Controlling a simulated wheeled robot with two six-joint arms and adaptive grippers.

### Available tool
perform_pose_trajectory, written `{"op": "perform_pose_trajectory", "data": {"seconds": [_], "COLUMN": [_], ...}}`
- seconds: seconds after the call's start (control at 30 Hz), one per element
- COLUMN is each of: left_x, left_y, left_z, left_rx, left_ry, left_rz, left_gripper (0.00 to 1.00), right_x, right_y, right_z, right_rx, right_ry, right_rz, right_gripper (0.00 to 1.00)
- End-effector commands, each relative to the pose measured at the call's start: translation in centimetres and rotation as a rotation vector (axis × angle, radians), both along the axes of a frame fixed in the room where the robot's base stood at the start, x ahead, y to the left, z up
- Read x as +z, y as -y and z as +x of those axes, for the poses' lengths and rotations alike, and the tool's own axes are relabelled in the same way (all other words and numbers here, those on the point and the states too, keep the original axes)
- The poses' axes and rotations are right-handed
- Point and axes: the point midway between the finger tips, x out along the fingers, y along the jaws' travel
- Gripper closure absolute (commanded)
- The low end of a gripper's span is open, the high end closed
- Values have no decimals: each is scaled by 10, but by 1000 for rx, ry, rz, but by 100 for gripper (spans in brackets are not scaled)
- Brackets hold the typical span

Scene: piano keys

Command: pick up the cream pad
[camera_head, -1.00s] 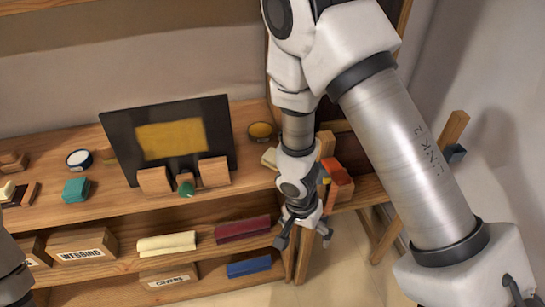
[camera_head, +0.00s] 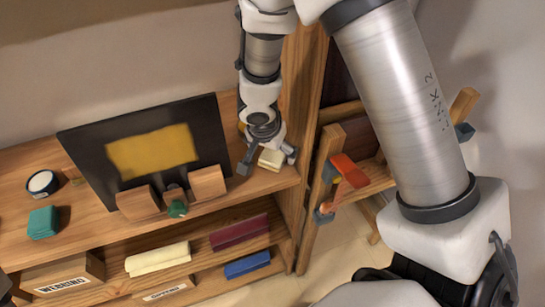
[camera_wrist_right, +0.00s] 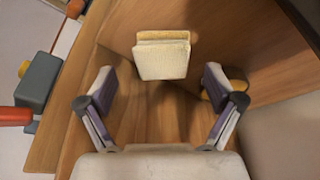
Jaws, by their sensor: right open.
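The cream pad (camera_head: 270,160) is a small pale block on the top shelf board, near its right end in the head view. In the right wrist view the cream pad (camera_wrist_right: 163,58) lies ahead, roughly centred between the fingers. My right gripper (camera_head: 267,163) points down over the pad, its fingers spread on either side of it in the head view. In the wrist view my right gripper (camera_wrist_right: 160,80) is open and empty, and the pad is apart from both fingers.
A black board with a yellow patch (camera_head: 150,152) leans on wooden blocks left of my right gripper. A yellow round thing (camera_wrist_right: 236,82) is beside the right finger. A wooden stand with a red-orange piece (camera_head: 347,170) is on the right. Cream and maroon cloths (camera_head: 240,231) lie below.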

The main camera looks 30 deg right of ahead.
Motion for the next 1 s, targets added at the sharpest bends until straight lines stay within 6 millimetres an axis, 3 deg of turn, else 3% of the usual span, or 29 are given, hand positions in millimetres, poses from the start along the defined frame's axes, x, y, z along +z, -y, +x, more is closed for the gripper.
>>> {"op": "perform_pose_trajectory", "data": {"seconds": [0.1,0.37,0.53,0.67,0.7,1.0], "left_x": [-12,-11,-11,-11,-11,-7], "left_y": [0,0,0,0,0,0], "left_z": [0,0,0,0,0,0], "left_rx": [0,0,0,0,0,0], "left_ry": [1,1,1,1,1,1], "left_rz": [0,0,0,0,0,0], "left_gripper": [28,28,28,28,28,28], "right_x": [-23,-24,-24,-24,-24,-20], "right_y": [5,7,7,7,6,6], "right_z": [3,5,4,5,4,5], "right_rx": [0,-1,-1,0,0,0], "right_ry": [-2,0,0,-1,-1,-1], "right_rz": [1,0,0,1,1,1], "right_gripper": [8,8,64,65,69,70]}}
